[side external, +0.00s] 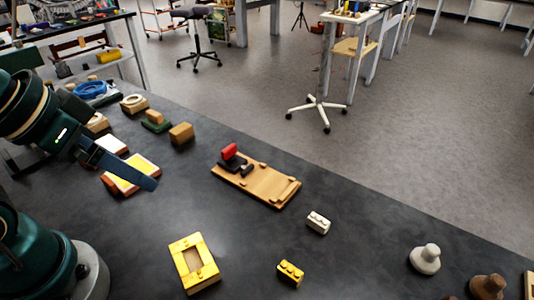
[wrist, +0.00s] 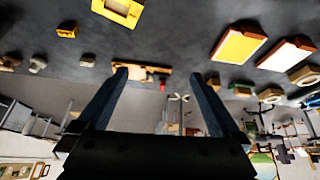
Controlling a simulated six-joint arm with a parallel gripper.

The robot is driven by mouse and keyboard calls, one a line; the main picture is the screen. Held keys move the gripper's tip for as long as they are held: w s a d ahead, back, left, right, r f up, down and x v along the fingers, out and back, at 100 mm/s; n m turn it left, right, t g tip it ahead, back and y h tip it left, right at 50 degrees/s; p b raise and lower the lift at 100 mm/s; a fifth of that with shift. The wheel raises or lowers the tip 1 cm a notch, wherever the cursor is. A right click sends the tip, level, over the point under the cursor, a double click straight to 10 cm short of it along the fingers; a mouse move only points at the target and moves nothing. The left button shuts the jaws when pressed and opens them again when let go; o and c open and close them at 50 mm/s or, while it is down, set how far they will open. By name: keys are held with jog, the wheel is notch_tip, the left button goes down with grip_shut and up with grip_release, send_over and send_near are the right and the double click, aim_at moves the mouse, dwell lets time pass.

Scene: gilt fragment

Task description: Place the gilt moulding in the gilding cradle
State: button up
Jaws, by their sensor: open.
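The gilt moulding, a small yellow block with raised bumps (side external: 290,273), lies on the dark bench at the front; it also shows in the wrist view (wrist: 68,31). What looks like the gilding cradle, a yellow frame with a rectangular recess (side external: 203,279), lies to its left; part of it shows at the top of the wrist view (wrist: 115,17). The recess looks empty. My gripper (side external: 150,183) is above the bench at the left, apart from both. In the wrist view its two fingers (wrist: 160,75) are spread with nothing held between them.
A wooden board with a red-topped part (side external: 268,186) lies mid-bench. A white bumped block (side external: 318,222) is between it and the moulding. Yellow-topped pads (side external: 143,172) and a tan block (side external: 181,133) are at left; grey (side external: 425,260) and brown (side external: 488,288) knobs are at right.

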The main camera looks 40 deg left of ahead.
jog(key=n, duration=0.3)
jog(key=n+g, duration=0.4)
jog(key=n, duration=0.7)
send_over(194, 261)
jog(key=w+a, duration=0.2)
jog(key=shift+y, duration=0.4)
notch_tip(194, 261, down, 6)
jog(key=shift+d+f, duration=0.1)
jog(key=shift+d, duration=0.05)
jog(key=shift+m+g+y, duration=0.3)
jog(key=shift+m+g, duration=0.1)
jog(key=s+d+f, duration=0.2)
jog(key=f, duration=0.1)
jog(key=shift+d+f, duration=0.15)
jog(key=shift+s+d+f, duration=0.1)
jog(key=shift+s+f, duration=0.1)
jog(key=shift+f, duration=0.35)
jog(key=shift+w+a+f, duration=0.1)
jog(key=shift+a+f, duration=0.1)
jog(key=shift+f, duration=0.9)
jog(key=shift+w+a+f, duration=0.1)
jog(key=shift+a+f, duration=0.05)
jog(key=shift+f, duration=0.9)
